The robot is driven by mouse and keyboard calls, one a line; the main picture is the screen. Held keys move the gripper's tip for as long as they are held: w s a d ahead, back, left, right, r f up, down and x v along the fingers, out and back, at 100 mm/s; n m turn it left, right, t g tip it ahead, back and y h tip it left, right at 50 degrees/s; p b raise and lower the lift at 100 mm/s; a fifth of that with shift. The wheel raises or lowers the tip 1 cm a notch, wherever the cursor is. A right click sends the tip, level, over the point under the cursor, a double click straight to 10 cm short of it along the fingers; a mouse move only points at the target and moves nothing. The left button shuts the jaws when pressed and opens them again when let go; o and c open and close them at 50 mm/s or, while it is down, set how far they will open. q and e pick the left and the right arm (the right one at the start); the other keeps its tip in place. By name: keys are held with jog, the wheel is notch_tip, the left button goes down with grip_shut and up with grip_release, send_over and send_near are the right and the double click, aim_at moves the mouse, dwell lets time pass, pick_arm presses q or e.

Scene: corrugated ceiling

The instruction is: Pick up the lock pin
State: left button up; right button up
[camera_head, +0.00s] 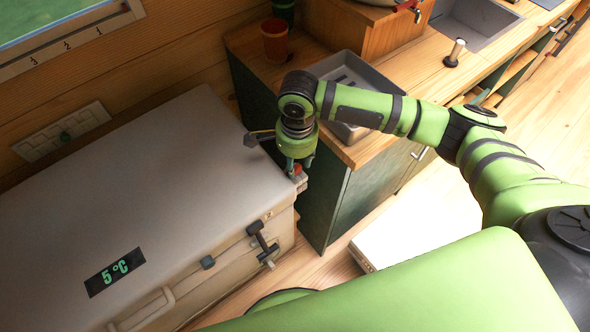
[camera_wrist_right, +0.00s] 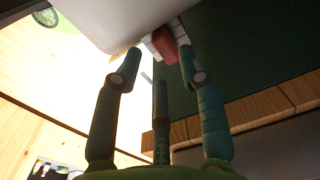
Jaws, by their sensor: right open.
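A small red piece (camera_head: 297,170), which looks like the lock pin, sits on a pale bracket at the right corner of the big cooler (camera_head: 130,180). In the right wrist view the red piece (camera_wrist_right: 164,45) shows just beyond the fingertips, roughly between them. My right gripper (camera_head: 295,164) is open and points down at this corner, with its fingers close to the red piece. Its fingers (camera_wrist_right: 160,65) are spread and empty in the wrist view. I cannot tell whether they touch the piece. My left gripper is not in view.
The cooler has dark latches (camera_head: 262,244) and a 5 °C display on its lid. A wooden counter (camera_head: 365,150) with a grey tray (camera_head: 352,72) and a red cup (camera_head: 275,40) stands close behind the gripper. A white box (camera_head: 400,232) lies on the floor.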

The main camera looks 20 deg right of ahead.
jog(key=f, duration=0.2)
jog(key=s+f, duration=0.1)
jog(key=f, duration=0.1)
jog(key=shift+s, duration=0.15)
jog(key=shift+w+f, duration=0.4)
jog(key=shift+w, duration=0.2)
jog(key=shift+w+d, duration=0.1)
jog(key=shift+w, duration=0.1)
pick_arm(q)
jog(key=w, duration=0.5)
pick_arm(e)
jog(key=shift+s, duration=0.1)
jog(key=c, duration=0.6)
grip_shut()
notch_tip(320, 180, up, 9)
jog(key=shift+r+b, duration=0.1)
jog(key=shift+b, duration=0.2)
jog(key=shift+r, duration=0.55)
pick_arm(q)
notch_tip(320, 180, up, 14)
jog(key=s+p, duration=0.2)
jog(key=p, duration=1.2)
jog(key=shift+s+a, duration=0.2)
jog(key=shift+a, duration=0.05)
pick_arm(e)
notch_tip(320, 180, up, 10)
send_over(297, 170)
